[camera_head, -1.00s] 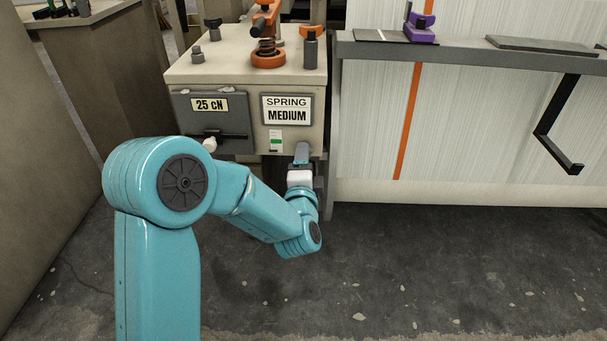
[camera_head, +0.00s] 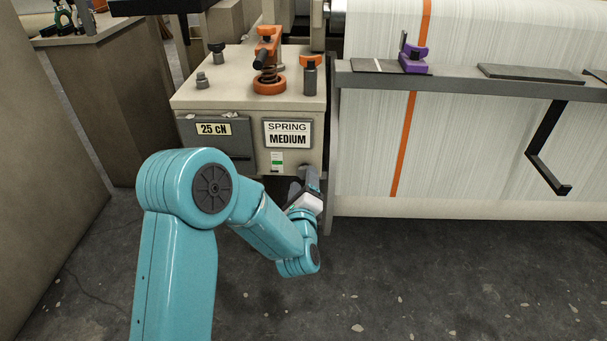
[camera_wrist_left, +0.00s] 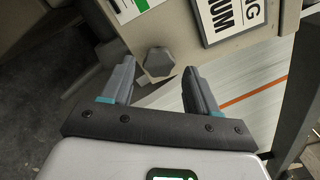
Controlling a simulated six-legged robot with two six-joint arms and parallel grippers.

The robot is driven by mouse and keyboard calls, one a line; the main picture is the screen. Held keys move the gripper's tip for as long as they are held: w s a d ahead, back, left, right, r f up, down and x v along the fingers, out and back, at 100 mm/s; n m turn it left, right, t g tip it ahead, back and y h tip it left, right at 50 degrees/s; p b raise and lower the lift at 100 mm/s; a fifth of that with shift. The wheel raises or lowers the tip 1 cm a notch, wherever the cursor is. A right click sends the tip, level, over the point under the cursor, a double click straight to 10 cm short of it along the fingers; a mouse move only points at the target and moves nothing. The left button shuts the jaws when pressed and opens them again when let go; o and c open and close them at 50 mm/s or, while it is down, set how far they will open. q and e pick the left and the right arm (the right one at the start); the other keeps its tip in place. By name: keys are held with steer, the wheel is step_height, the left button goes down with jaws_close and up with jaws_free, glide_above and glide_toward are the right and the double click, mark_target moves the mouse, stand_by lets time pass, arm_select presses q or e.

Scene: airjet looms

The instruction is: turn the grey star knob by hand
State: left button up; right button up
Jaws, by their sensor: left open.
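The grey star knob (camera_wrist_left: 159,62) shows in the left wrist view, on the beige face of the machine box below the white label. My left gripper (camera_wrist_left: 160,84) is open, with one finger on each side of the knob in that picture. I cannot tell whether the fingertips reach around the knob or stop short of it. In the head view my left gripper (camera_head: 305,182) is at the lower right corner of the box (camera_head: 250,95), and the knob is hidden there. My right gripper is not in view.
The box carries an orange spring tensioner (camera_head: 269,82) and a SPRING MEDIUM label (camera_head: 288,134). Right of it runs a grey loom rail (camera_head: 450,87) with a purple clamp (camera_head: 413,60) on it and a black bracket (camera_head: 540,150) below. The dark floor in front is clear.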

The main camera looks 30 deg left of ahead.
arm_select(q)
steer(key=shift+w+a, duration=0.1)
stand_by(0.3)
steer(key=shift+x, duration=0.85)
steer(key=c, duration=0.8)
steer(key=shift+o, duration=0.3)
steer(key=shift+f, duration=0.1)
steer(key=shift+f+n+b, duration=0.15)
steer(key=shift+n+b, duration=0.15)
steer(key=shift+b, duration=0.25)
steer(key=o, duration=0.8)
steer(key=shift+r, duration=0.2)
